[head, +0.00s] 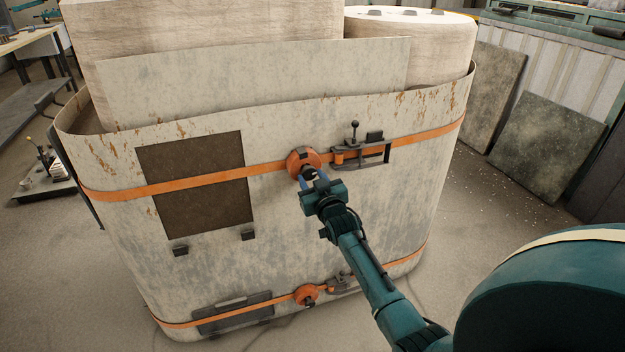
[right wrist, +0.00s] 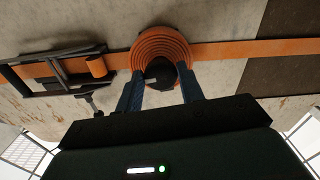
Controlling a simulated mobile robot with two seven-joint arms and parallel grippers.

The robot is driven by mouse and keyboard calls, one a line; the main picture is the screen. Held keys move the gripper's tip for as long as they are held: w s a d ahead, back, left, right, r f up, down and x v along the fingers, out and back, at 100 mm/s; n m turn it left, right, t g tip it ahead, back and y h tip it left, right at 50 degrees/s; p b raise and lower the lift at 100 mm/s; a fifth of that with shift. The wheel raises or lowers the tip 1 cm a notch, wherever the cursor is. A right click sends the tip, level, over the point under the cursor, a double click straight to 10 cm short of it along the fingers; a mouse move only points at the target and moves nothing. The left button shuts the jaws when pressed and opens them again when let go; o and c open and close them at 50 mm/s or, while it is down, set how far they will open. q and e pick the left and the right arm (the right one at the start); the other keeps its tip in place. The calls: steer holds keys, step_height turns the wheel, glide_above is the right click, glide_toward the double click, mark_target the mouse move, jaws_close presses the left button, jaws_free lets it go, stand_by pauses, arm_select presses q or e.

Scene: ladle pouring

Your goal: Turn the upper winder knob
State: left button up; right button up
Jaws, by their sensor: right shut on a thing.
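The upper winder is an orange coiled strap (head: 300,157) on the front of a large worn metal-walled container, along the upper orange strap. Its dark knob (right wrist: 161,73) sits in the middle of the coil in the right wrist view. My right gripper (head: 312,183) is at the winder, and its blue fingers (right wrist: 161,92) are shut on the knob, one on each side. The gripper partly hides the knob in the head view. A lower winder (head: 306,294) sits on the lower strap. My left gripper is not in view.
A dark ratchet buckle (head: 360,151) with an upright lever sits just right of the upper winder; it also shows in the right wrist view (right wrist: 60,70). A brown panel (head: 195,185) lies under the strap at left. Stone slabs (head: 547,132) lean at right.

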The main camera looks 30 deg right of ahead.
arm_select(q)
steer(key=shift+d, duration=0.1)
arm_select(e)
steer(key=o, duration=1)
steer(key=shift+c, duration=0.2)
steer(key=shift+s, duration=0.1)
arm_select(q)
steer(key=p, duration=0.1)
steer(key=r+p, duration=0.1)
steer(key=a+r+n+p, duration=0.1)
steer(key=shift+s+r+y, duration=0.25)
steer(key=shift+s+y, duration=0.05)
arm_select(e)
steer(key=v, duration=1.3)
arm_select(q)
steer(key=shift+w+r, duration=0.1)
arm_select(e)
steer(key=shift+a, duration=0.1)
